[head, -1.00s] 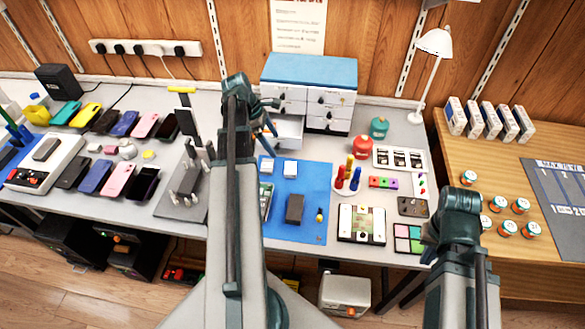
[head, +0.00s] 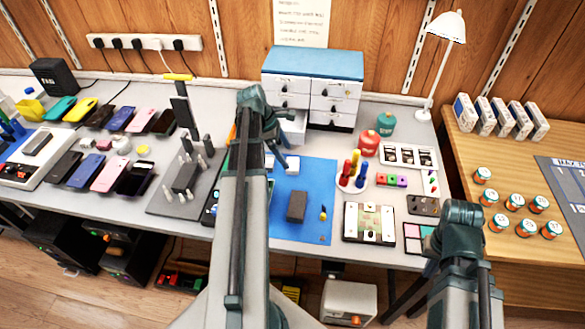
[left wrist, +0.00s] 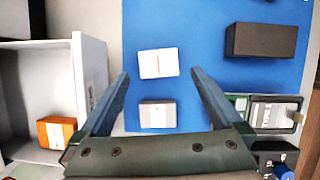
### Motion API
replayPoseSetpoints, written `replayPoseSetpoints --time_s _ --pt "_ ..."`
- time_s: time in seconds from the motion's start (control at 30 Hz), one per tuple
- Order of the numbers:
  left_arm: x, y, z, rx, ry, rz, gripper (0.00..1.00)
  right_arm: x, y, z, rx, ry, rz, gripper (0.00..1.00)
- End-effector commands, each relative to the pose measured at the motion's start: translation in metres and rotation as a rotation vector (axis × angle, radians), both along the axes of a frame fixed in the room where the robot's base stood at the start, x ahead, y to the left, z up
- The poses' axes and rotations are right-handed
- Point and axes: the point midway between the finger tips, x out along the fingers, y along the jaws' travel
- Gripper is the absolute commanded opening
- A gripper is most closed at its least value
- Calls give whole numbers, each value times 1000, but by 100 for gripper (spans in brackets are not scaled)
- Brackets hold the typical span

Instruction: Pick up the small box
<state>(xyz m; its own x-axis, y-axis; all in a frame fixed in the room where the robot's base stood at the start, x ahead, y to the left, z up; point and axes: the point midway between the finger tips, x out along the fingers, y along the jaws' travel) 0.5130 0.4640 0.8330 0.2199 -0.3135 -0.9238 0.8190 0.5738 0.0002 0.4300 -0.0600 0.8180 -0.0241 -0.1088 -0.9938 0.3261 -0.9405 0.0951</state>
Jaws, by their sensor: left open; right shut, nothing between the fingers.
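Two small white boxes lie on the blue mat (head: 312,228). In the left wrist view one white box (left wrist: 158,63) lies just beyond the fingertips, and the other white box (left wrist: 157,114) lies nearer, between the fingers in the picture. In the head view one white box (head: 292,166) shows; my left gripper hides most of the other. My left gripper (head: 279,151) is open over the back of the mat, and its spread fingers also show in the left wrist view (left wrist: 159,73). My right gripper (head: 431,252) is shut and empty by the table's front right.
A dark box (head: 297,206) lies on the mat. An open drawer (left wrist: 88,75) with an orange box (left wrist: 57,131) stands beside the mat, under the blue-topped cabinet (head: 312,65). Colored pegs (head: 352,170) stand to the right, a grey fixture (head: 186,185) to the left.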

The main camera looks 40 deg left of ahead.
Motion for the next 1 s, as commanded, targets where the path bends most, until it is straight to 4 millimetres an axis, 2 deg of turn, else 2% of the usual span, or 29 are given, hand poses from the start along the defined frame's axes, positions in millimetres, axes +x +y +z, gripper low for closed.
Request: replayPoseSetpoints --time_s 0.4,0.7,1.0 --pt "11 -13 -46 0 0 -1 100 0 0 -46 0 0 1 0" --pt "12 -15 -45 0 0 0 100 0 0 -45 0 0 1 0" --pt "12 -14 -46 0 0 0 46 0 0 -45 0 0 1 0"
